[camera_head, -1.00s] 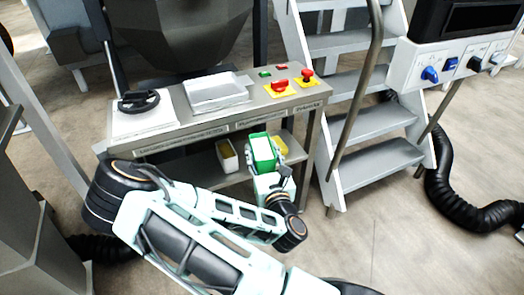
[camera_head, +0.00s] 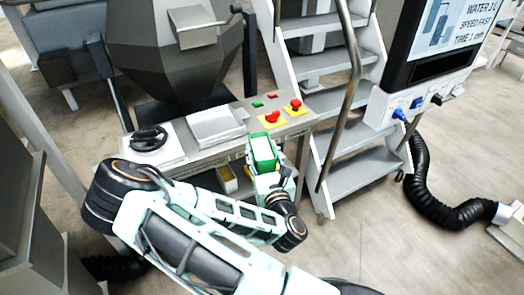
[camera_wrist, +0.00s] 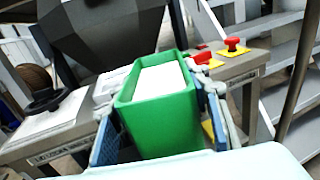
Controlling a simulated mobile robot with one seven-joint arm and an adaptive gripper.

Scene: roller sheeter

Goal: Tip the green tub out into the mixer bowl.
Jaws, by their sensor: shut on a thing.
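The green tub (camera_head: 263,149) is upright in my gripper, in front of the control bench. In the wrist view the green tub (camera_wrist: 162,115) is filled near its rim with something white. My gripper (camera_wrist: 160,125) is shut on it, with a finger on each of its two sides. The dark grey faceted mixer bowl (camera_head: 175,65) stands behind the bench, higher than the tub and to its left. It also shows in the wrist view (camera_wrist: 105,35). Its inside cannot be seen.
The bench (camera_head: 215,127) carries a black handwheel (camera_head: 149,138) and red buttons (camera_head: 271,117). Steps with a handrail (camera_head: 343,110) stand right. A screen (camera_head: 440,40) and black hose (camera_head: 440,200) are farther right.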

